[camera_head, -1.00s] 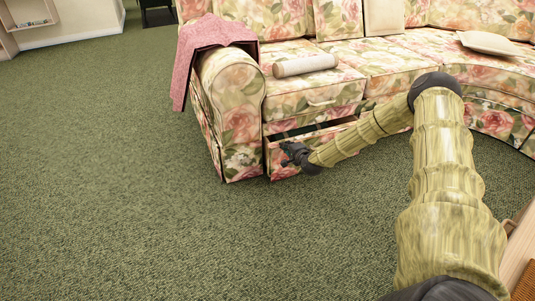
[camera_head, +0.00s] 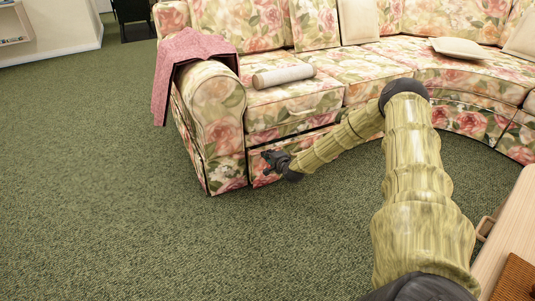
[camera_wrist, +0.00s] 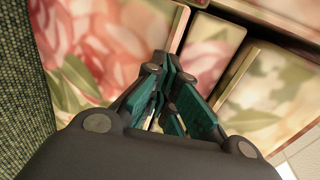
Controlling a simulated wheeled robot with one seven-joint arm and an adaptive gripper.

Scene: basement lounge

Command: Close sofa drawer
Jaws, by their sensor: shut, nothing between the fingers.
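The floral sofa (camera_head: 215,105) has a drawer (camera_head: 258,176) low under its left seat, beside the armrest. My arm hides much of the drawer's right part. In the wrist view, the shut fingers (camera_wrist: 168,62) point at floral panels, and the drawer front (camera_wrist: 100,35) seems to fill the left side. I cannot tell if they touch.
A pink cloth (camera_head: 190,62) hangs over the armrest. A rolled light bolster (camera_head: 284,76) lies on the left seat, and a pale cushion (camera_head: 465,48) lies farther right. A wooden piece of furniture (camera_head: 507,225) stands close at right. Green carpet (camera_head: 90,180) is clear at left.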

